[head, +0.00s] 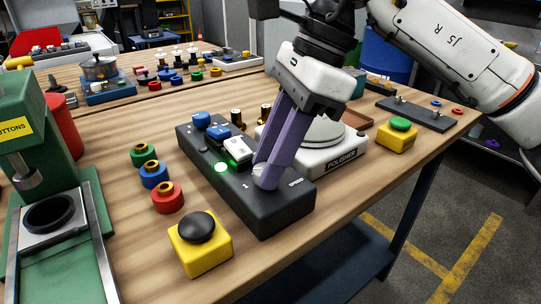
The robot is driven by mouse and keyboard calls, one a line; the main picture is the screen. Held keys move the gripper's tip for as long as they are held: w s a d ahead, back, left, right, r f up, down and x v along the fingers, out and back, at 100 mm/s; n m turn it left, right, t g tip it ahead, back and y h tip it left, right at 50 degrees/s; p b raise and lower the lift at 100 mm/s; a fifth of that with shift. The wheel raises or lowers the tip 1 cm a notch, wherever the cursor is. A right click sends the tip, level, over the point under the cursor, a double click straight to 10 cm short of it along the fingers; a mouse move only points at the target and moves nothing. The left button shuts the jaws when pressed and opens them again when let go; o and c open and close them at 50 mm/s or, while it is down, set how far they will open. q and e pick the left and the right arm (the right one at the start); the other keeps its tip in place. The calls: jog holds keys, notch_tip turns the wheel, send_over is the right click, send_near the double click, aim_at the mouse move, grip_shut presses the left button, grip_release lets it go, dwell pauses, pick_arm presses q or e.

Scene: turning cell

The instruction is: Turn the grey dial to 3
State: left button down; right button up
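The grey dial (258,171) sits on the sloped top of a dark control box (283,208), near its right end. Only part of the dial shows; the purple fingers cover the rest, and I cannot read where it points. A "1" is printed beside it, and "SPEED" is printed to its right; other numbers are hidden. My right gripper (265,178) reaches down from above with its fingers at the dial, one on each side, closed on it. My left gripper is out of view.
The box also carries a lit green lamp (221,167), a white rocker switch (238,149) and blue knobs (201,119). A polisher (335,160) stands close behind. A yellow button box (200,245) stands in front, and coloured rings (167,197) lie left.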

jog(key=c, duration=0.4)
jog(key=shift+c, duration=0.2)
